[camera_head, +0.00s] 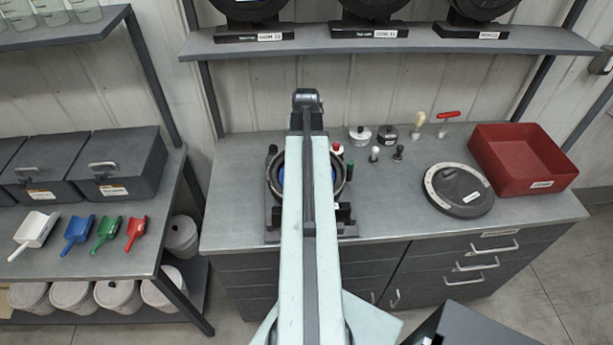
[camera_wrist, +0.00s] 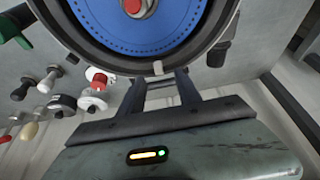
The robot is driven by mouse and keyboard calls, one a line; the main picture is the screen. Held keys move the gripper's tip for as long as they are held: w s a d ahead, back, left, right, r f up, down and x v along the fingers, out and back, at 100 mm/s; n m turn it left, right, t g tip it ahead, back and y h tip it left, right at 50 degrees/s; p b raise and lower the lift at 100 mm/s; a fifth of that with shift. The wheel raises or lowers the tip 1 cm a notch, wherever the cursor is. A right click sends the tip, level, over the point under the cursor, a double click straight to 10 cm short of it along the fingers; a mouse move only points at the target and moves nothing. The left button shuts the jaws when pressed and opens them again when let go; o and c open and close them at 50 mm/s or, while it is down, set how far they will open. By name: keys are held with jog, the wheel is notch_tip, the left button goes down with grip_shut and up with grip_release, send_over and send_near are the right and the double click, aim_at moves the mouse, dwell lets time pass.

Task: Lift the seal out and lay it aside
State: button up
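The seed meter (camera_head: 341,205) stands on the grey bench, largely hidden behind my arm in the head view. In the wrist view its blue disc (camera_wrist: 125,38) with a red centre shows inside a dark round rim (camera_wrist: 88,44). I cannot tell for certain which part of this rim is the seal. A small pale tab (camera_wrist: 158,68) stands on the rim nearest my gripper. My gripper (camera_wrist: 161,77) is open, its two fingers apart at the rim, with the tab between and just beyond their tips. Nothing is visibly held; contact is unclear.
A round black cover (camera_head: 458,190) and a red bin (camera_head: 520,158) occupy the bench's right side. Small knobs and tools stand behind, including a red-handled one (camera_head: 448,116). A shelf (camera_head: 400,42) overhangs the back. Bare bench shows at the front right (camera_head: 395,215) and left (camera_head: 235,190).

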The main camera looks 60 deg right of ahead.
jog(key=b+x, duration=0.5)
jog(key=shift+s+f, duration=0.25)
jog(key=shift+s, duration=0.05)
jog(key=shift+s+a+r, duration=0.1)
jog(key=shift+a+r, duration=0.1)
jog(key=shift+r, duration=0.05)
jog(key=shift+d, duration=0.1)
grip_shut()
